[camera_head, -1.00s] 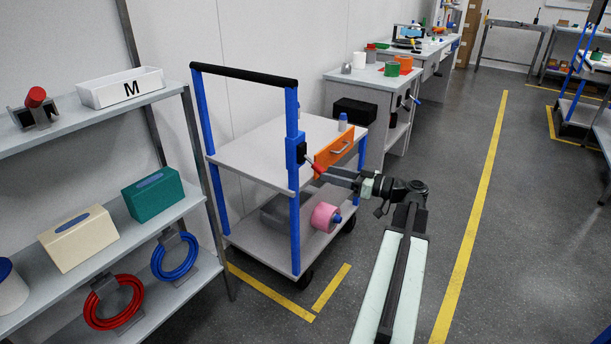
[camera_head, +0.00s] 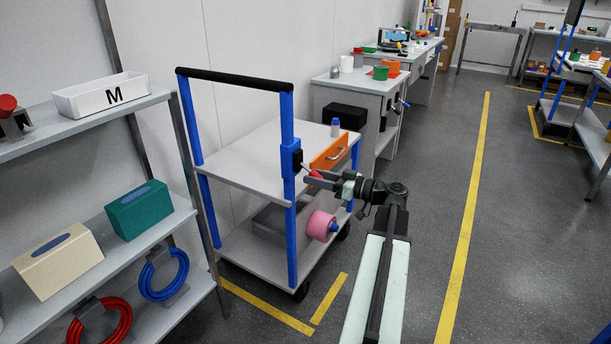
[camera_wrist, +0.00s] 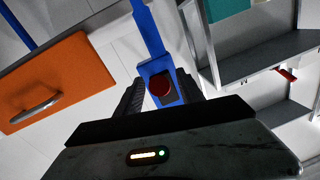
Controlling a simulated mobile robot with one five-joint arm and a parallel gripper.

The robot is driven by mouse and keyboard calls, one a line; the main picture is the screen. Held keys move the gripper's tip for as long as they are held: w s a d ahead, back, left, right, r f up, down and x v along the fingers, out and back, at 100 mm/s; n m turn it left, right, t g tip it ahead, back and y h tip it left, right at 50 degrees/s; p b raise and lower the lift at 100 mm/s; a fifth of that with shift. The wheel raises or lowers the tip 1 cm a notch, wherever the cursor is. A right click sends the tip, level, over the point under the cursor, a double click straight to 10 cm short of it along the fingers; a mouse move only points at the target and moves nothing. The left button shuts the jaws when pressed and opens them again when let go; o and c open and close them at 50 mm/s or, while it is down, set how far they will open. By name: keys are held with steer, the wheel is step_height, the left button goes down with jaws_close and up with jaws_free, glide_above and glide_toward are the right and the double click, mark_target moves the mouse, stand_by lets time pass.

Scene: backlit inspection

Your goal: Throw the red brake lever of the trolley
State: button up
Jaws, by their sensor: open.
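The trolley (camera_head: 240,160) has pale shelves, blue posts and a black push bar, and stands left of my arm. Its red brake lever (camera_head: 314,174) sticks out from a black and blue housing (camera_head: 292,158) on the near post. In the wrist view the red knob (camera_wrist: 160,86) shows end-on against the blue housing, between my fingers. My gripper (camera_wrist: 158,94) is open around the line of the knob; I cannot tell whether a finger touches it. In the head view my gripper (camera_head: 312,180) is at the lever and partly covers it.
An orange drawer front (camera_head: 330,150) with a grey handle is just beyond the lever; it also shows in the wrist view (camera_wrist: 55,85). A pink roll (camera_head: 320,225) sits on the lower shelf. A shelf rack (camera_head: 150,235) stands left. Floor to the right is clear.

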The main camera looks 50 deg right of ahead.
steer(key=x, duration=0.3)
steer(key=shift+w, duration=0.1)
steer(key=shift+c, duration=0.4)
jaws_close()
stand_by(1.0)
